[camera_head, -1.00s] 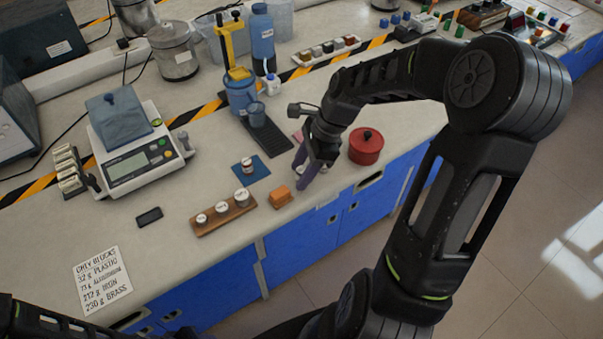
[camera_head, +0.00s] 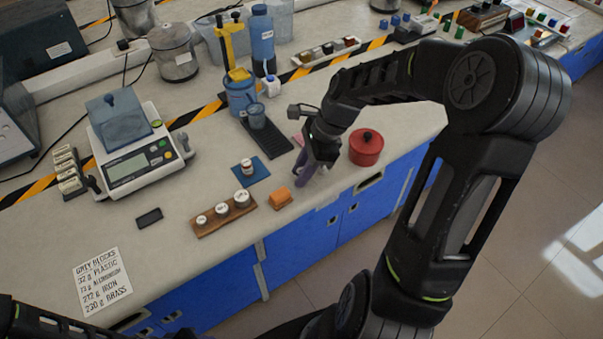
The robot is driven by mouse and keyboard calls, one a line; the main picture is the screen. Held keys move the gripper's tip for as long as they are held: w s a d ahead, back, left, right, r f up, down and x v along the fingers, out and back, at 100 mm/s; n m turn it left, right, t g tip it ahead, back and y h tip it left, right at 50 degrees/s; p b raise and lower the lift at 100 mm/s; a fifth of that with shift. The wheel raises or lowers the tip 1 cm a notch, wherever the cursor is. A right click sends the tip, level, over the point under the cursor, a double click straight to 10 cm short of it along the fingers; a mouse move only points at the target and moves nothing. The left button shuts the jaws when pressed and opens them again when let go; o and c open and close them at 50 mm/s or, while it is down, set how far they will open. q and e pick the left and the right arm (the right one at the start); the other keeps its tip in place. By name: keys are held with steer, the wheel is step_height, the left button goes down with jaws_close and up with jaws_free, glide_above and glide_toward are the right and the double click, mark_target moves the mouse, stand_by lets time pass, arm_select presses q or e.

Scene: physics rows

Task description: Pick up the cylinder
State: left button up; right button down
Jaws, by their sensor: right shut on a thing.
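My right gripper (camera_head: 307,176) is low over the bench's front part, between an orange block (camera_head: 279,198) and a red lidded pot (camera_head: 366,148). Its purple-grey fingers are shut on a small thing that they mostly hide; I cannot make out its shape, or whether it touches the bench. Other small round pieces show: a white-and-red one on a blue mat (camera_head: 262,170), and several pale cylindrical weights (camera_head: 222,209) in a wooden holder (camera_head: 208,230). My left gripper is not in view; only part of my left arm shows at the lower left.
A scale (camera_head: 138,165) stands at the left, with a dark pad (camera_head: 149,217) and a written note (camera_head: 103,282) before it. A blue container (camera_head: 241,96) and a dark tray (camera_head: 272,143) are behind the gripper. The bench's front edge is close.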

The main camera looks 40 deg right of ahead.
steer(key=shift+r, duration=0.1)
step_height(320, 180, up, 10)
steer(key=shift+f, duration=0.1)
stand_by(0.3)
stand_by(0.4)
